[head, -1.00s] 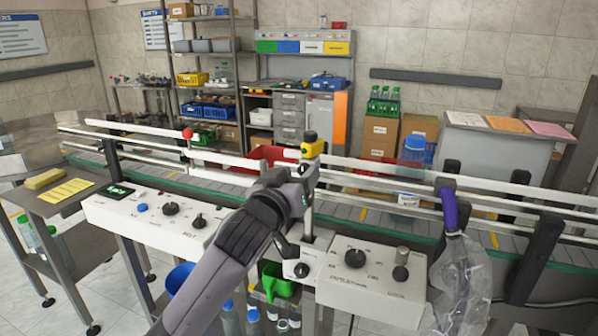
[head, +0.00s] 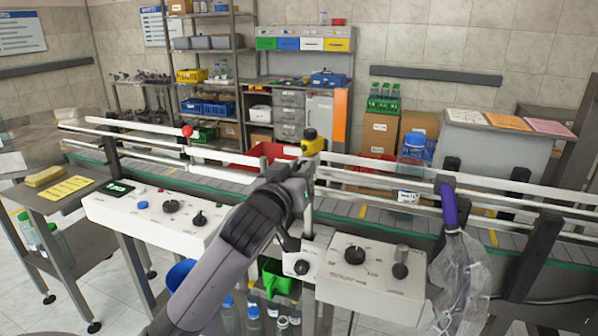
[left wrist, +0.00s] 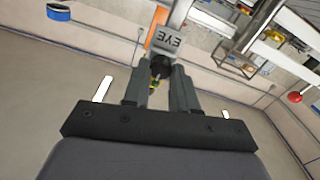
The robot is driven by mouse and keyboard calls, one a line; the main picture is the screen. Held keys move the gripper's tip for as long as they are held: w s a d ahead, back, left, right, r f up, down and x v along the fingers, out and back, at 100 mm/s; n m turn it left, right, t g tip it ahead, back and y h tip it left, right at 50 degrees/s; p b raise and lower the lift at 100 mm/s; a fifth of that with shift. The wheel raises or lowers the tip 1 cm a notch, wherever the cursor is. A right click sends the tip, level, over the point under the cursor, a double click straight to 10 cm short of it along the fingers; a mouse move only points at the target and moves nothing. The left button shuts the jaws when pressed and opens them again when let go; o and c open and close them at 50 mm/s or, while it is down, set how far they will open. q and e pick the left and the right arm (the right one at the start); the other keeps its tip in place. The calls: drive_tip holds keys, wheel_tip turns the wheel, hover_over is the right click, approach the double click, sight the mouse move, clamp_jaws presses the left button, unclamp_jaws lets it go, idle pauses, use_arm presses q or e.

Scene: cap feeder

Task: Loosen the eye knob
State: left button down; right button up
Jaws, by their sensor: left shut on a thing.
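The eye (head: 312,142), a yellow and black block, sits on top of a pale post beside the conveyor. In the left wrist view a grey plate marked EYE (left wrist: 178,38) stands just beyond the fingers. The black eye knob (left wrist: 162,66) shows between the fingertips, below that plate. My left gripper (left wrist: 160,90) is shut on the knob, a finger on each side of it. In the head view my left gripper (head: 302,184) is at the post below the eye, and my own wrist hides the knob there. My right gripper is in neither view.
The conveyor (head: 350,207) with its white rails runs behind the post. A belt control box (head: 150,222) stands at left and another knobbed box (head: 370,282) at right. A clear bag (head: 462,285) hangs at right. A green scoop (head: 277,277) is below my arm.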

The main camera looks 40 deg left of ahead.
use_arm(q)
drive_tip(key=shift+d+f+m, duration=0.1)
drive_tip(key=shift+m, duration=4.85)
drive_tip(key=shift+d+f+m, duration=0.1)
drive_tip(key=shift+m, duration=4.85)
drive_tip(key=c, duration=0.9)
unclamp_jaws()
drive_tip(key=shift+b+v, duration=0.7)
drive_tip(key=shift+v, duration=2.85)
